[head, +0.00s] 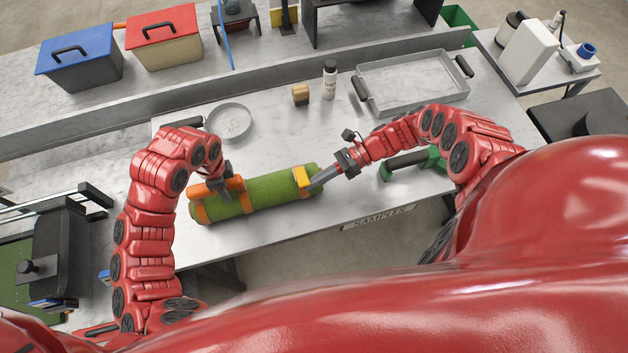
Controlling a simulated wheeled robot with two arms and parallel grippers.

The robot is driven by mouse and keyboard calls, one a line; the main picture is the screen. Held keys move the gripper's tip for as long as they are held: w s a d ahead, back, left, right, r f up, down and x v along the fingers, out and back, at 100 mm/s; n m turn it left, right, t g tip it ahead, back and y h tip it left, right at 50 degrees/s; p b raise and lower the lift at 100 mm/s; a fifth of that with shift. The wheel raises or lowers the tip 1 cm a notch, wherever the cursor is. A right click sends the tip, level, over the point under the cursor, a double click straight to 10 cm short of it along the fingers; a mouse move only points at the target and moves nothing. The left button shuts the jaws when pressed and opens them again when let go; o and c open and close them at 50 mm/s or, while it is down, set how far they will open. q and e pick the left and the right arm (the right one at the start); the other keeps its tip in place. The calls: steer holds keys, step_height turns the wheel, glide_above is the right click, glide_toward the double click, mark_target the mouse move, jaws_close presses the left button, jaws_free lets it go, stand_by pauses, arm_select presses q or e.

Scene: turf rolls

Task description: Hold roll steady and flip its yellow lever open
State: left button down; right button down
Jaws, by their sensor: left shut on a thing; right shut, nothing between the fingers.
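The green turf roll (262,194) lies lengthwise near the front edge of the metal table, with orange straps around it. An orange handle (234,184) sits on top of its left part. My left gripper (222,188) is shut on this handle from above. The yellow lever (301,177) is at the roll's right end, on the upper side. My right gripper (314,182) is shut and empty, its tip beside the lever's right side. I cannot tell whether the tip touches the lever, or how far the lever is turned.
A round dish (229,122), a small wooden block (300,95) and a white bottle (330,80) stand behind the roll. A metal tray (414,106) with dark handles is at the back right.

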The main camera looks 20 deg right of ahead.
steer(key=shift+w+a+r+m+g, duration=0.1)
steer(key=shift+w+r+m+g, duration=0.15)
steer(key=shift+r+m+g, duration=0.35)
steer(key=shift+w+r+m, duration=0.2)
steer(key=shift+r+m, duration=0.05)
steer(key=shift+m, duration=0.15)
steer(key=shift+w+r, duration=0.75)
steer(key=shift+r, duration=0.05)
steer(key=shift+w+r, duration=0.3)
steer(key=shift+w, duration=0.55)
steer(key=shift+r, duration=0.1)
